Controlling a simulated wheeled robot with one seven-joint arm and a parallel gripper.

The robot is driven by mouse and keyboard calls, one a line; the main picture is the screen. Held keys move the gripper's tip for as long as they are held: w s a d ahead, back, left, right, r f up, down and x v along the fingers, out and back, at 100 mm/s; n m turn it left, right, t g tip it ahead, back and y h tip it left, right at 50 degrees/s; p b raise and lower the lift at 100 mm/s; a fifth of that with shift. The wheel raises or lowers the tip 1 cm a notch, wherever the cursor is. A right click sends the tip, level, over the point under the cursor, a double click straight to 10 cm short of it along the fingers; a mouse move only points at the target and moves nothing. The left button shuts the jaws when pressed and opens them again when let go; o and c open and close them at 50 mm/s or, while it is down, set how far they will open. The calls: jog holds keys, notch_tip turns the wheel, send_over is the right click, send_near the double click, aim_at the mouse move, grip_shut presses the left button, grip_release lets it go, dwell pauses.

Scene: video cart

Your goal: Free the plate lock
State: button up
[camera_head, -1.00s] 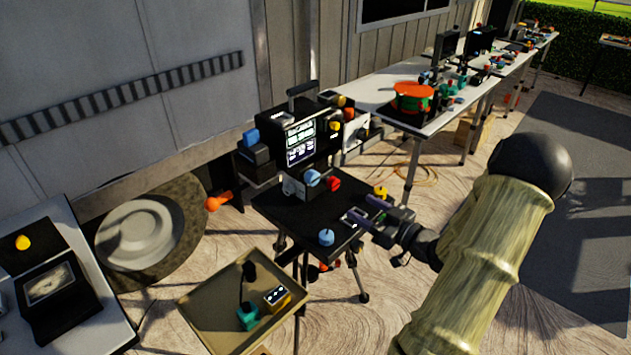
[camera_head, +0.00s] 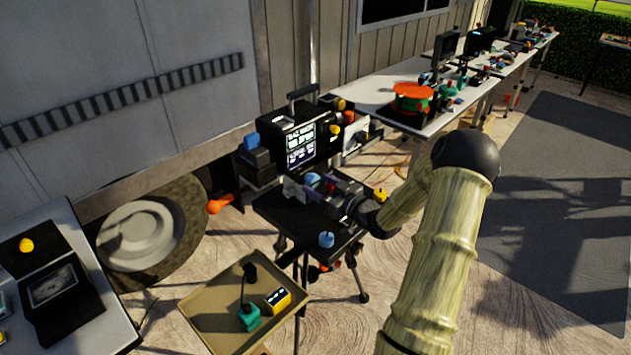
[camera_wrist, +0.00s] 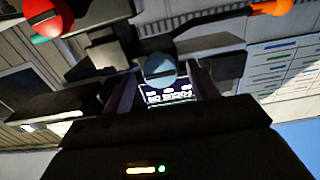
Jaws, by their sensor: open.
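A light-blue knob (camera_head: 312,179) stands on the camera gear above the black cart shelf (camera_head: 290,218), in front of the lit screen (camera_head: 300,143). My gripper (camera_head: 316,187) is open and close to this knob. In the wrist view the blue knob (camera_wrist: 160,67) shows between the two fingers of my gripper (camera_wrist: 162,76), with a gap visible on each side. I cannot tell whether anything touches. A red knob (camera_wrist: 48,17) is at the upper left of the wrist view. Which part is the plate lock is not clear; my gripper hides some of the gear.
Another blue knob (camera_head: 326,239) stands on the shelf's front edge, and a yellow knob (camera_head: 380,193) at its right. A tan tray (camera_head: 205,318) holding a few items is below left. A long white table (camera_head: 380,88) runs behind. Tripod legs stand under the shelf.

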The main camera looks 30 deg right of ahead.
jog(key=shift+x, duration=1.05)
jog(key=c, duration=1)
